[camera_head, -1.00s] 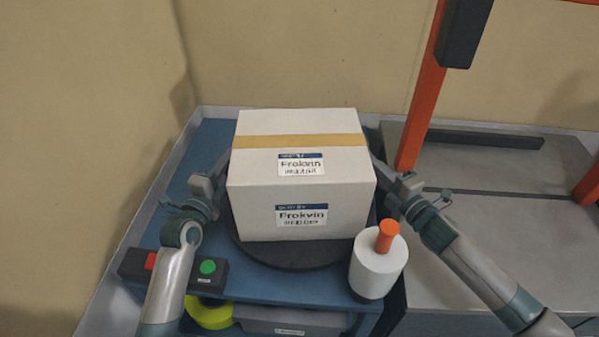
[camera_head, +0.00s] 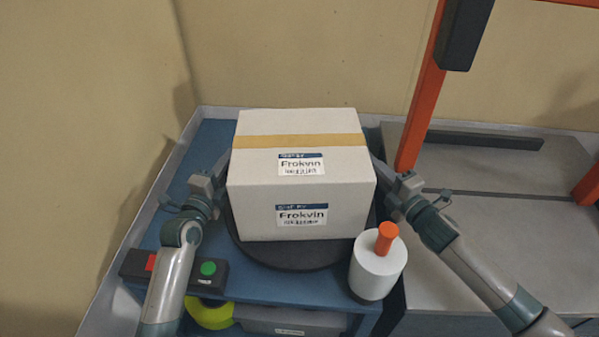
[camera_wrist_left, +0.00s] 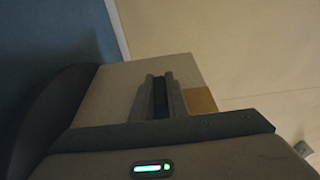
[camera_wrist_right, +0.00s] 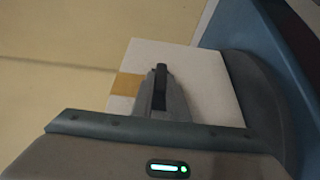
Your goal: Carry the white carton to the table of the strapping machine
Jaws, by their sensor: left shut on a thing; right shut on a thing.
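The white carton (camera_head: 250,205), with tan tape across its top and "Frokvin" labels on top and front, sits upright on or just over a dark round turntable (camera_head: 285,255). My left gripper (camera_head: 222,175) is at its left side and my right gripper (camera_head: 382,178) at its right side. Both are shut, pressed to the carton's sides. The carton's side face shows behind the fingers in the left wrist view (camera_wrist_left: 115,90) and the right wrist view (camera_wrist_right: 200,75). The strapping machine's table (camera_head: 490,235) is at the right, bare, under an orange frame (camera_head: 421,90).
A white roll with an orange handle (camera_head: 378,265) stands at the blue stand's (camera_head: 160,235) front right, near the carton. A button box with red and green buttons (camera_head: 180,268) is at the front left. Walls close off the back and left.

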